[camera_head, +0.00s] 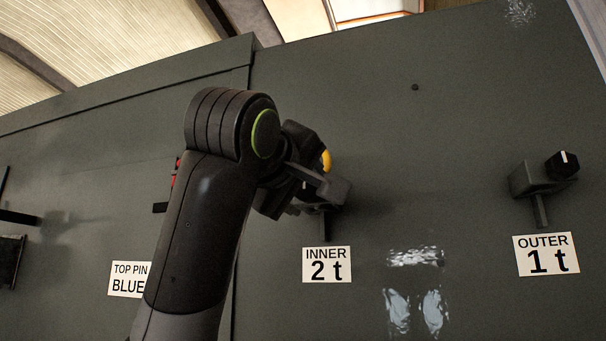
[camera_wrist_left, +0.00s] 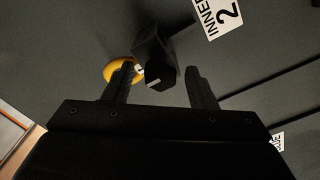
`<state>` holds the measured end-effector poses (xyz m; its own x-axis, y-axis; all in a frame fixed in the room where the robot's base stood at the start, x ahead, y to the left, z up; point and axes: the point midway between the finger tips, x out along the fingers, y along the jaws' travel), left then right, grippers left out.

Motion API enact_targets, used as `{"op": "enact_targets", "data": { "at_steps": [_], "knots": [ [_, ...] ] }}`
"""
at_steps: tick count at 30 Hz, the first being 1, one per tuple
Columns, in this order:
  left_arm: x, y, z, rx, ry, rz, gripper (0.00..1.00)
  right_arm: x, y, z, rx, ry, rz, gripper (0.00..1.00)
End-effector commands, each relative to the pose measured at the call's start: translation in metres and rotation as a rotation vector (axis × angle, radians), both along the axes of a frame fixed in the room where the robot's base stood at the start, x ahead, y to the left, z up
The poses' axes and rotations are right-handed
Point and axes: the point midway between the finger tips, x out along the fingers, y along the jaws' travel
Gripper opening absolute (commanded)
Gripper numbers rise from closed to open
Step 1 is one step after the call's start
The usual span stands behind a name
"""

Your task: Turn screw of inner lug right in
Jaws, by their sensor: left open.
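The inner lug (camera_head: 326,222) sticks out of the dark panel above the label INNER 2 t (camera_head: 327,264); my left gripper hides most of it. In the left wrist view its dark screw head (camera_wrist_left: 160,74) carries a white mark and stands between the spread fingers of my left gripper (camera_wrist_left: 158,72). I see a gap at the right finger; whether the left finger touches is unclear. In the head view my left gripper (camera_head: 305,180) is open at the lug. My right gripper is not in view.
The outer lug (camera_head: 530,179) with its white-marked screw (camera_head: 563,165) stands at the right above the label OUTER 1 t (camera_head: 546,255). A yellow round part (camera_wrist_left: 118,69) lies behind the left finger. A TOP PIN BLUE label (camera_head: 129,279) is at lower left. Panel between the lugs is clear.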

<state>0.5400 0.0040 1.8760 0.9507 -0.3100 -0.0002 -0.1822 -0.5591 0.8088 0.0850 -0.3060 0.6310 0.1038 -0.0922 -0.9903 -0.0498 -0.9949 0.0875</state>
Motion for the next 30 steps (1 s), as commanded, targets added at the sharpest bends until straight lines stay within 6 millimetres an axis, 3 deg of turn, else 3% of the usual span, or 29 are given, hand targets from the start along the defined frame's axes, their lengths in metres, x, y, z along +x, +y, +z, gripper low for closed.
{"op": "enact_targets", "data": {
  "at_steps": [11,21,30],
  "knots": [
    [0.0042,-0.0010,-0.0008,0.000,0.000,0.001,0.50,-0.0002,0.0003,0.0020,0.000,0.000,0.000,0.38],
    [0.0039,-0.0008,-0.0006,0.000,0.001,0.001,0.07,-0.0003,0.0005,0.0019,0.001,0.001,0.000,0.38],
    [0.0037,-0.0009,-0.0014,0.037,-0.011,0.001,0.06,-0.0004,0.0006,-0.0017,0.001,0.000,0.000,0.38]
  ]
}}
